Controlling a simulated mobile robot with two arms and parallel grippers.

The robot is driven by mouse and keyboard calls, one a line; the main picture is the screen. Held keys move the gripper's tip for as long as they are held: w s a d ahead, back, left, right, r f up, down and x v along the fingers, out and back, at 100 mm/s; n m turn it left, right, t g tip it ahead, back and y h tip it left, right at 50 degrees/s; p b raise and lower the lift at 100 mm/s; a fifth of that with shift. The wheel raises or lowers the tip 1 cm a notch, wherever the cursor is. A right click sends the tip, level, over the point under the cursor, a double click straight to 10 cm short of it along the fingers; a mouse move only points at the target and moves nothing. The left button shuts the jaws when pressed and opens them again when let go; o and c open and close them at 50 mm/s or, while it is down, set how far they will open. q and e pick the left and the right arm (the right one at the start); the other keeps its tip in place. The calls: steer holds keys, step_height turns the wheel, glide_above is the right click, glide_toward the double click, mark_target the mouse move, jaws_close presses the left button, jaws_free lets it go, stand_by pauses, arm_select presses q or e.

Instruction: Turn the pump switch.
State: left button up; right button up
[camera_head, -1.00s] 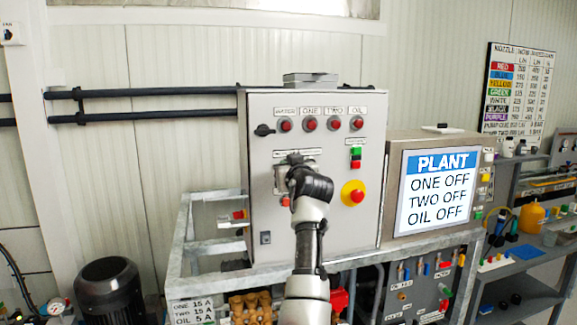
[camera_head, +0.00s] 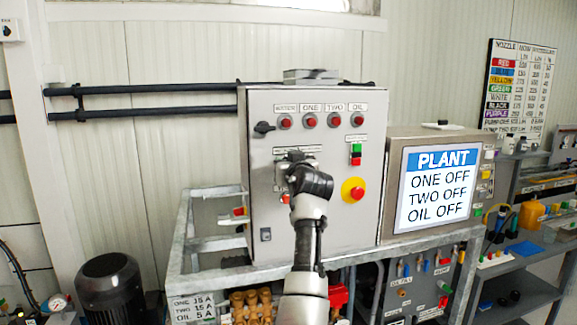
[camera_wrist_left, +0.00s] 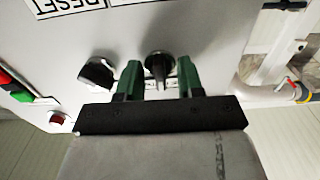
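The grey control panel (camera_head: 340,225) stands in the middle of the head view. My left gripper (camera_head: 297,160) is up against its front, under the row of red lamps, and its wrist hides most of the switches there. In the left wrist view, the green fingers of my left gripper (camera_wrist_left: 158,80) are apart. A black switch knob (camera_wrist_left: 157,64) shows between and just beyond the fingertips; I cannot tell whether they touch it. A second black knob (camera_wrist_left: 97,72) is to the left of the fingers. The plant screen (camera_head: 437,190) reads ONE OFF, TWO OFF, OIL OFF. My right gripper is not in view.
A red stop button on a yellow disc (camera_head: 353,190) sits right of my wrist. Green and red buttons (camera_head: 356,154) are above it. A black rotary handle (camera_head: 263,129) is at the panel's upper left. A metal frame (camera_head: 180,225) surrounds the panel's base.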

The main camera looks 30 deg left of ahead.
arm_select(q)
steer(key=b+v, duration=0.4)
steer(key=v, duration=0.7)
